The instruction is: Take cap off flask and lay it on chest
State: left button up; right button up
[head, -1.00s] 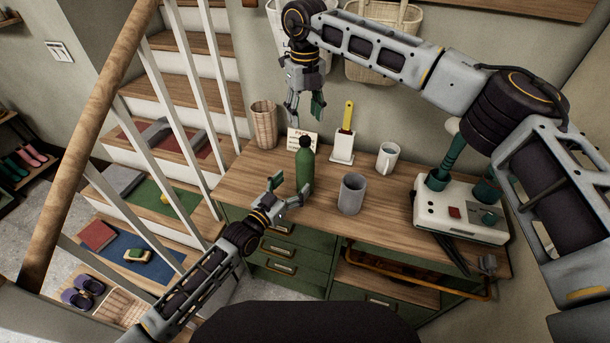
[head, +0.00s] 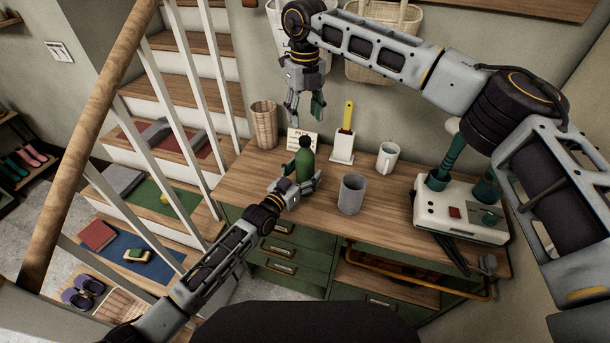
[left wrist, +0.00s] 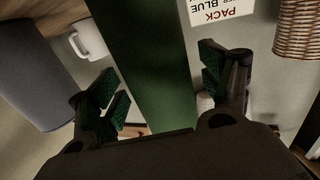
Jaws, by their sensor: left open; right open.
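The green flask (head: 305,167) stands upright on the wooden top of the green chest (head: 236,186), with its black cap (head: 305,143) on. My left gripper (head: 304,180) is open at the flask's body, its fingers on either side. In the left wrist view the flask (left wrist: 148,65) runs between the open fingers of the left gripper (left wrist: 165,85); I cannot tell whether they touch it. My right gripper (head: 305,110) is open and empty, pointing down above and behind the flask, clear of the cap.
A grey cup (head: 351,194) stands right of the flask. Behind are a sign card (head: 300,138), a white holder with a yellow-handled tool (head: 343,147), a white mug (head: 387,158) and a wicker basket (head: 264,124). A white device (head: 460,210) fills the right end.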

pick_arm(q)
jog(key=shift+c, duration=0.4)
grip_shut()
pick_arm(e)
jog(key=shift+s+a+f, duration=0.1)
jog(key=shift+s+f, duration=0.1)
jog(key=shift+f, duration=0.4)
jog(key=shift+s+a+f, duration=0.15)
jog(key=shift+a, duration=0.35)
jog(key=m, duration=0.2)
jog(key=r+m, duration=0.1)
jog(key=m, duration=0.2)
jog(key=shift+d+y, duration=0.1)
jog(key=shift+y, duration=0.2)
jog(key=m, duration=0.5)
jog(key=shift+w+d+r+m, duration=0.2)
jog(key=shift+w+r+m, duration=0.1)
jog(key=shift+m, duration=0.1)
jog(key=m, duration=0.6)
jog(key=shift+d, duration=0.25)
jog(key=m, duration=0.5)
jog(key=shift+m, duration=0.3)
